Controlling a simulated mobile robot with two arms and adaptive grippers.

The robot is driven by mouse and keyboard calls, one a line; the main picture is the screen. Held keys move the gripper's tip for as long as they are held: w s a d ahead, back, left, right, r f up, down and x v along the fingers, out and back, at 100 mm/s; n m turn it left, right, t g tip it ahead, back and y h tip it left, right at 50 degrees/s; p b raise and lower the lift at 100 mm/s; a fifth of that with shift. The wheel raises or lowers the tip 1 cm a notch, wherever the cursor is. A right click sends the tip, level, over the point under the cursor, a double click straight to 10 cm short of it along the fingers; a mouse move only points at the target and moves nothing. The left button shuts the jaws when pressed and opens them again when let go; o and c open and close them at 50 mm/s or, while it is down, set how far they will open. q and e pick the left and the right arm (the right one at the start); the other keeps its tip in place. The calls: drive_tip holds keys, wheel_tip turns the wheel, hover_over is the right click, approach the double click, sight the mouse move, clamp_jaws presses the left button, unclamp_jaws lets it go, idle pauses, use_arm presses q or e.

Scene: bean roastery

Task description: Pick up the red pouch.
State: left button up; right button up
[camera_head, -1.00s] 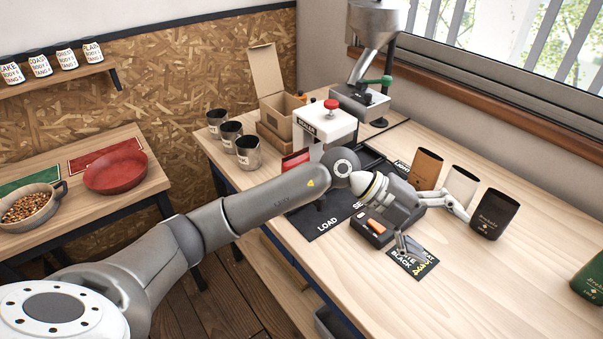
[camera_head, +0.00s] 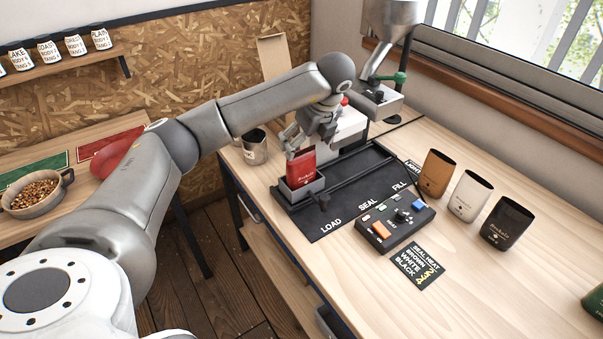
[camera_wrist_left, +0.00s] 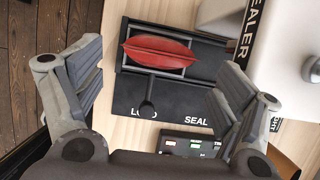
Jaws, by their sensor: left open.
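The red pouch (camera_head: 301,168) stands upright in a grey holder (camera_head: 303,190) at the LOAD end of the black sealer track. In the left wrist view the pouch (camera_wrist_left: 158,52) shows from above as a red lens shape inside the frame of the holder. My left gripper (camera_head: 305,138) is just above the pouch in the head view, partly overlapping its top edge. In the left wrist view my left gripper (camera_wrist_left: 155,85) is open, with its two fingers wide apart and the pouch beyond them, between their lines. My right gripper is not in view.
The white sealer (camera_head: 352,124) stands close behind the holder. A control box (camera_head: 395,222) and a card (camera_head: 417,265) lie to the right. Brown (camera_head: 436,174), white (camera_head: 469,195) and black (camera_head: 507,222) pouches stand farther right. A metal cup (camera_head: 254,148) is to the left.

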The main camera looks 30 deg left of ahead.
sight(302, 153)
use_arm(q)
drive_tip(key=p+x, duration=0.1)
drive_tip(key=x, duration=0.5)
drive_tip(key=shift+a+f+p, duration=0.1)
drive_tip(key=shift+f+p, duration=0.15)
drive_tip(key=shift+p, duration=0.05)
drive_tip(key=shift+c, duration=0.5)
drive_tip(key=c, duration=1)
drive_tip(key=shift+r, duration=0.1)
